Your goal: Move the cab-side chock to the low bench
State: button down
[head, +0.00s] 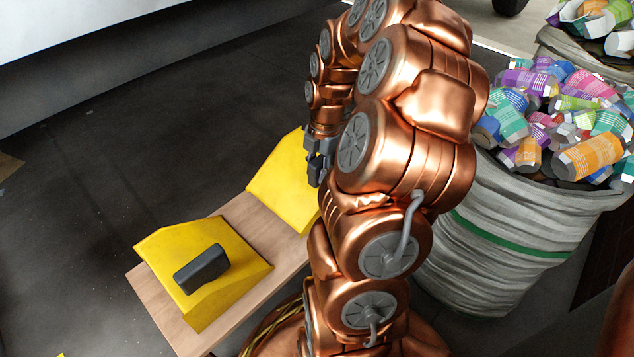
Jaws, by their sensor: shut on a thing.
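Two yellow wedge chocks show at the low wooden bench (262,218). One chock (215,255) sits on the bench's near left end, with a dark grey handle block (202,269) on its sloped face. The other yellow chock (283,182) is at the bench's far end, partly hidden behind my arm. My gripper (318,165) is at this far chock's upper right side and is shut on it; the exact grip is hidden. I cannot tell whether the far chock rests on the bench or is just above it. Neither chock is marked as cab-side.
A large grey sack (510,235) with a green stripe, full of crushed cans (590,155), stands at right. Another filled sack (590,45) is behind it. A pale white body (120,40) spans the upper left. The dark floor (120,170) left of the bench is mostly clear.

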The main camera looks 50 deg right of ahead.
jog(key=shift+f+b, duration=0.6)
jog(key=shift+f, duration=1.05)
jog(key=c, duration=0.8)
grip_release()
jog(key=shift+c, duration=0.2)
